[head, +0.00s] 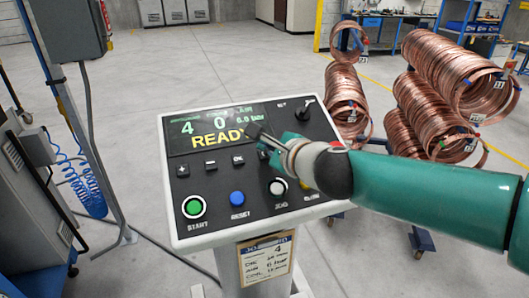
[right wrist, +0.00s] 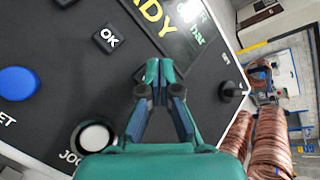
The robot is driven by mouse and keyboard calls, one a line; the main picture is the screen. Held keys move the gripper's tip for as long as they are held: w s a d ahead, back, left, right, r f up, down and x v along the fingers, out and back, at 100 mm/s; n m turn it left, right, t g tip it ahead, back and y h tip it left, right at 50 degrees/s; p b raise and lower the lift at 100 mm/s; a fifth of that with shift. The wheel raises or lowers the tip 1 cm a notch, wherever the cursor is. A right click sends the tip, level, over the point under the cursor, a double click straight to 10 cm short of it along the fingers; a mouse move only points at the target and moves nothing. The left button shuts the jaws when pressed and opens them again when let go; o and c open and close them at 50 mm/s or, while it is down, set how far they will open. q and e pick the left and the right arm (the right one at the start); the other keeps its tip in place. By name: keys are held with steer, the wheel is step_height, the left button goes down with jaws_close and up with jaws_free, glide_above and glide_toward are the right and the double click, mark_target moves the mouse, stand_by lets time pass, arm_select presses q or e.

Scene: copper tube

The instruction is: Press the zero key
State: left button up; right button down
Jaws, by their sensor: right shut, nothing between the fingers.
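The control panel (head: 250,213) stands tilted on a pedestal, with a lit display (head: 208,140) reading READY in yellow. A row of small black keys runs below it: a plus key (head: 183,170), a minus key (head: 211,165) and an OK key (head: 238,160), which also shows in the right wrist view (right wrist: 107,38). The spot right of OK is mostly covered by my gripper, so I cannot read a zero label. My right gripper (head: 257,133) is shut and empty over that spot; in the right wrist view its fingertips (right wrist: 158,70) meet. I cannot tell whether they touch the panel.
Below the keys are a green START button (head: 193,207), a blue RESET button (head: 237,199) and a white JOG button (head: 278,187). A black knob (head: 303,110) sits upper right. Copper coils (head: 345,95) stand behind. A grey cabinet (head: 68,28) is at left.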

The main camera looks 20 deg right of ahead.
steer(key=r+p, duration=0.1)
steer(key=s+r+p, duration=0.1)
steer(key=r+p, duration=0.1)
steer(key=s+r+p, duration=0.1)
steer(key=shift+r+p, duration=0.3)
stand_by(0.3)
stand_by(0.4)
